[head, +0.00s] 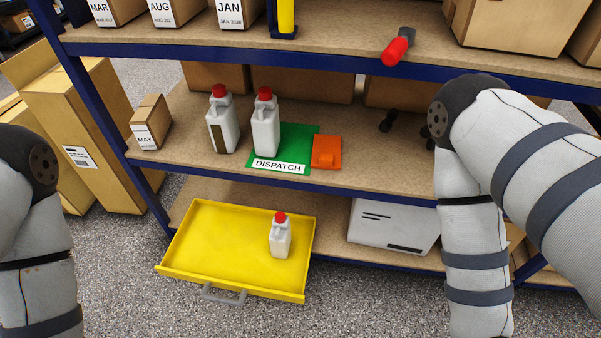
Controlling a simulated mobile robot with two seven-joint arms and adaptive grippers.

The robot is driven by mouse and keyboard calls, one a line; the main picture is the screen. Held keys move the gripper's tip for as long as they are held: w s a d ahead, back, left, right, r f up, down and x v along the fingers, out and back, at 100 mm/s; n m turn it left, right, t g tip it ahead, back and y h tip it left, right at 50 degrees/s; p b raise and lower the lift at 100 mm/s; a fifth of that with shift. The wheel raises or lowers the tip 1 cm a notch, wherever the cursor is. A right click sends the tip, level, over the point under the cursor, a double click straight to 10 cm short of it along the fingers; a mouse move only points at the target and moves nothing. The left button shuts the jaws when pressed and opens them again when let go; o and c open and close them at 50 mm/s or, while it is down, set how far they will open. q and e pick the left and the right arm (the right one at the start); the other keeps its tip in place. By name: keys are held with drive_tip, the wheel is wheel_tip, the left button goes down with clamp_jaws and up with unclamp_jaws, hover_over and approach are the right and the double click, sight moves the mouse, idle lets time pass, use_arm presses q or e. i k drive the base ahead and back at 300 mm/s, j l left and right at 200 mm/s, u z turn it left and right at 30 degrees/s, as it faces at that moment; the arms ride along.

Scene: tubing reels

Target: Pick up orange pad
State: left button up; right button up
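The orange pad (326,152) lies on the middle shelf, at the right edge of a green mat labelled DISPATCH (296,146). It is a flat orange square with a small raised part on top. It sits near the shelf's front edge, with nothing on it. My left arm is at the left edge of the head view and my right arm is at the right, in front of the shelves. Neither gripper shows in this view, so I see nothing of what they hold.
Two white bottles with red caps (221,120) (265,123) stand left of the pad. A MAY box (151,122) is further left. Dark objects (389,121) lie to the right. Below, a yellow tray (205,252) holds another bottle (280,236). The upper shelf (330,48) overhangs.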

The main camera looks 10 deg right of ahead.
sight(326, 149)
drive_tip(key=i+l, duration=0.1)
drive_tip(key=l, duration=0.5)
drive_tip(key=i+l, duration=0.1)
drive_tip(key=l, duration=0.5)
drive_tip(key=i+l, duration=0.1)
drive_tip(key=l, duration=0.5)
